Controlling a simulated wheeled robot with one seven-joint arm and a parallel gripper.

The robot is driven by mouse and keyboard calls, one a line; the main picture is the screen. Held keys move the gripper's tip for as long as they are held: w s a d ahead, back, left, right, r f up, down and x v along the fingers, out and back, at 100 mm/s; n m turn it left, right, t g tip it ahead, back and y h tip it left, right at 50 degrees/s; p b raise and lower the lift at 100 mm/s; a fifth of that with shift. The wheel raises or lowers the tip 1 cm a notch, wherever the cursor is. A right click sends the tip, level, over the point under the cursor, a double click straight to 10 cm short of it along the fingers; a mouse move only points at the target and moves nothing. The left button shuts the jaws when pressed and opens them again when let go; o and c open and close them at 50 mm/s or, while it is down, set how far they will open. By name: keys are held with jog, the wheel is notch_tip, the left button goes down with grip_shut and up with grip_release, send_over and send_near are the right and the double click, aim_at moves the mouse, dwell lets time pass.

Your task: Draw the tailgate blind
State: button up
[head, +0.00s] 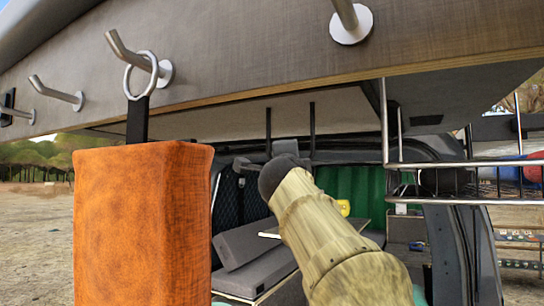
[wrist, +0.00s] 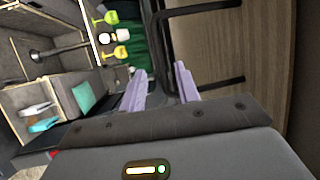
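The green ribbed cloth (head: 350,188) hangs inside the van behind my arm. It also shows in the wrist view (wrist: 128,38); I cannot tell whether it is the blind. A dark crossbar (wrist: 163,40) hangs on two black rods (wrist: 203,10) from the pale panel overhead, one rod also showing in the head view (head: 312,128). My gripper (wrist: 160,76) is open, its two lavender fingers apart, one on each side of the crossbar's line in the wrist view. I cannot tell whether they touch it. In the head view, my arm mostly hides the gripper.
A rust-coloured block (head: 142,222) hangs by a strap from a ringed hook (head: 140,62) at the left front. A wire rack (head: 470,180) stands out at right. Grey cushions (head: 258,262) lie inside the van. A teal item (wrist: 84,97) sits in a wooden compartment.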

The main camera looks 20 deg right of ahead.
jog(key=p+x, duration=0.1)
jog(key=x, duration=0.5)
jog(key=shift+w+p, duration=0.15)
jog(key=shift+p, duration=0.25)
grip_shut()
